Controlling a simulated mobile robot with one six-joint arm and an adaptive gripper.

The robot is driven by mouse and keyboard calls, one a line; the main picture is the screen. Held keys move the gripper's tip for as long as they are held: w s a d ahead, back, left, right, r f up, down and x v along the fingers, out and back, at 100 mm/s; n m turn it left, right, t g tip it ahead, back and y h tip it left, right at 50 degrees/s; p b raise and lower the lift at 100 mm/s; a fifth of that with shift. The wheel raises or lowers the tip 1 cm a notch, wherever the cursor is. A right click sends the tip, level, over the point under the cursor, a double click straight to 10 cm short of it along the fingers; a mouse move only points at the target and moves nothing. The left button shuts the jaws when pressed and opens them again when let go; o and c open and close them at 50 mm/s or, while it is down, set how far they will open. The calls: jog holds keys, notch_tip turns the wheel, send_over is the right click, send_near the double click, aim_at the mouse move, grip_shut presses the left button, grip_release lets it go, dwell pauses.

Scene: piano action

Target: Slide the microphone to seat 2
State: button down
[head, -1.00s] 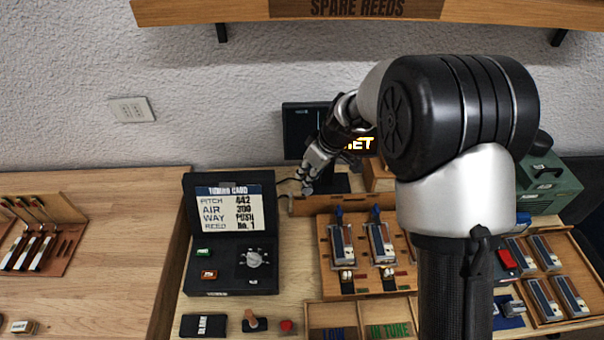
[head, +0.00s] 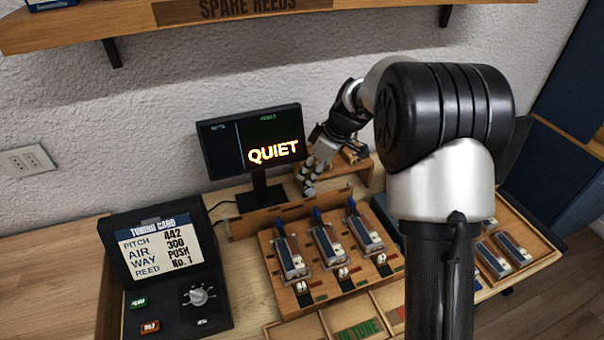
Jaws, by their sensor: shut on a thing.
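My gripper (head: 309,188) is at the wooden rail (head: 242,228) behind the reed board, fingers pointing down. It is shut on a small grey thing at the rail, taken to be the microphone; the fingers hide most of it. The wooden board (head: 297,302) holds three reed seats side by side: left (head: 291,259), middle (head: 328,248) and right (head: 365,235). My gripper is behind the middle seat, slightly to its left. Seat numbers are too small to read.
A monitor (head: 222,150) reading QUIET stands behind the rail, close left of my gripper. A tuning card box (head: 128,262) with a knob is at the left. Trays (head: 299,330) lie in front, and a case with more reeds (head: 548,252) is at the right. A shelf (head: 90,30) hangs above.

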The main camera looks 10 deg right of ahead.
jog(key=c, duration=1.7)
grip_release()
jog(key=shift+r, duration=0.1)
jog(key=v, duration=1.2)
